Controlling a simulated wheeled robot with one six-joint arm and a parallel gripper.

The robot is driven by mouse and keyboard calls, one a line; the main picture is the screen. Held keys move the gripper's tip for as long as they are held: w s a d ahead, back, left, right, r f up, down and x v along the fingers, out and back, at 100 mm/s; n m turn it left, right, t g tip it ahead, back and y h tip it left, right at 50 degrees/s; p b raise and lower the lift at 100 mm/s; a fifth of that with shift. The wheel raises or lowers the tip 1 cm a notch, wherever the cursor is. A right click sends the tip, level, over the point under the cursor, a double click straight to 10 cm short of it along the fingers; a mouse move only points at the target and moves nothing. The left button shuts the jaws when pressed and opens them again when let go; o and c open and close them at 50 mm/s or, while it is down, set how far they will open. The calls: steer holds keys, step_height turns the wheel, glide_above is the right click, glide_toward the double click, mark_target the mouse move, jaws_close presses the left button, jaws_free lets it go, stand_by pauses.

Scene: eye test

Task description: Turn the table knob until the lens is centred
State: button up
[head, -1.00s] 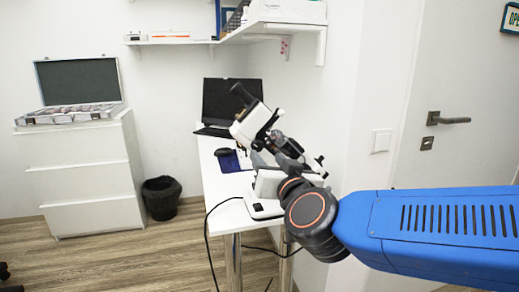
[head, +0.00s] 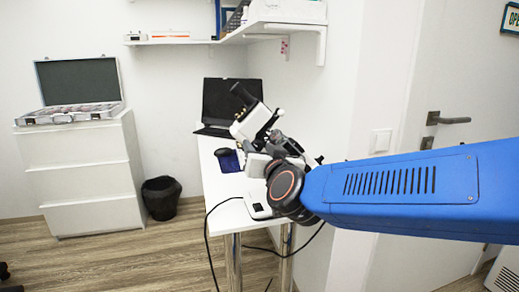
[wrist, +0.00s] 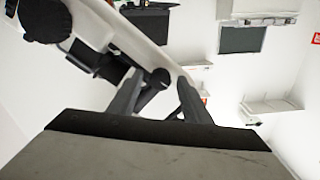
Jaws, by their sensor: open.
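The white instrument (head: 247,126) with a black eyepiece tube stands tilted on the white table (head: 222,185). In the wrist view its white body (wrist: 120,35) runs from upper left to the middle. A small black knob (wrist: 159,77) shows between the two fingertips of my gripper (wrist: 158,82). The fingers are apart; I cannot tell whether they touch the knob. A larger black knob (wrist: 45,20) is at upper left. In the head view my arm hides much of the instrument's lower right side. I cannot make out the lens.
A laptop (head: 232,100) stands at the table's back, with a dark blue item (head: 228,160) in front of it. A wall shelf (head: 270,30) hangs above. A black cable hangs at the table's front. White drawers (head: 80,175) and a bin (head: 161,197) stand left.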

steer(key=c, duration=1)
steer(key=shift+m, duration=1)
steer(key=shift+c, duration=0.2)
steer(key=o, duration=1)
steer(key=shift+o, duration=0.2)
steer(key=v, duration=1.7)
steer(key=shift+s, duration=0.2)
steer(key=shift+w+d+r, duration=0.1)
